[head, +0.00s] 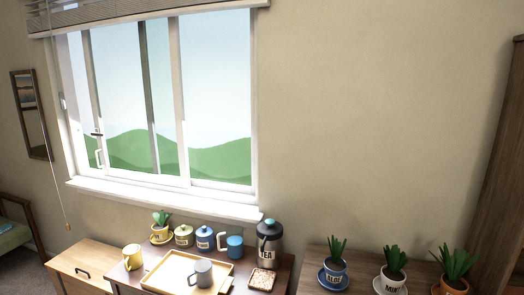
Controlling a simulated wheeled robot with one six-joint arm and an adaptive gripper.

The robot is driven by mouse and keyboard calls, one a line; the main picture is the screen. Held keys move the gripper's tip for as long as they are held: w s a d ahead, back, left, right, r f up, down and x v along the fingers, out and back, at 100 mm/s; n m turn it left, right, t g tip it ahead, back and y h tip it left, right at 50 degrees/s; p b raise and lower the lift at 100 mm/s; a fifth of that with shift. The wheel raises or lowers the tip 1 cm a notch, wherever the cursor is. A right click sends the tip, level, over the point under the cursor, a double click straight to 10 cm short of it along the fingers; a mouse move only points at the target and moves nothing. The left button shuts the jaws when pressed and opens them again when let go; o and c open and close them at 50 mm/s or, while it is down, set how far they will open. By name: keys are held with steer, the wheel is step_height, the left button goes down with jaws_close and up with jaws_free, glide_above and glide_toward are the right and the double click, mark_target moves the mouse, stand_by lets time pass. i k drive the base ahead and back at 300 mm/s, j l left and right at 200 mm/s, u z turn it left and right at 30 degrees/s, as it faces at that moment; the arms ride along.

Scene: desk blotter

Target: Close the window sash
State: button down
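The window (165,105) is in the upper left of the head view, in a white frame. Its sliding sash (97,100) has a white stile near the left side, with a small white handle (99,157) and a dark latch piece (96,134) on it. A narrow upright gap shows between this stile and the left jamb (71,110), so the sash stands apart from the jamb. A darker upright bar (150,95) shows through the glass right of the stile. My gripper is not in view.
Below the sill (160,198) stands a table with a yellow tray (168,272), mugs, jars and a tea canister (269,245). Several potted plants are at lower right. A blind (140,12) covers the window top; its cord (58,150) hangs left. A wooden cabinet (82,270) is lower left.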

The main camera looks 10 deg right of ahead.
mark_target(184, 182)
steer(key=i+z, duration=0.15)
steer(key=z, duration=1.45)
steer(key=i+j+z, duration=0.1)
steer(key=j+z, duration=0.4)
steer(key=j, duration=0.15)
steer(key=j+u, duration=0.4)
steer(key=j, duration=1.05)
steer(key=j+u, duration=0.2)
steer(key=j, duration=0.3)
steer(key=j+u, duration=0.2)
steer(key=j, duration=0.3)
steer(key=i+j+u, duration=0.1)
steer(key=j+u, duration=0.15)
steer(key=j, duration=0.2)
steer(key=i+j+u, duration=0.2)
steer(key=j, duration=0.3)
steer(key=j+u, duration=0.65)
steer(key=k, duration=0.05)
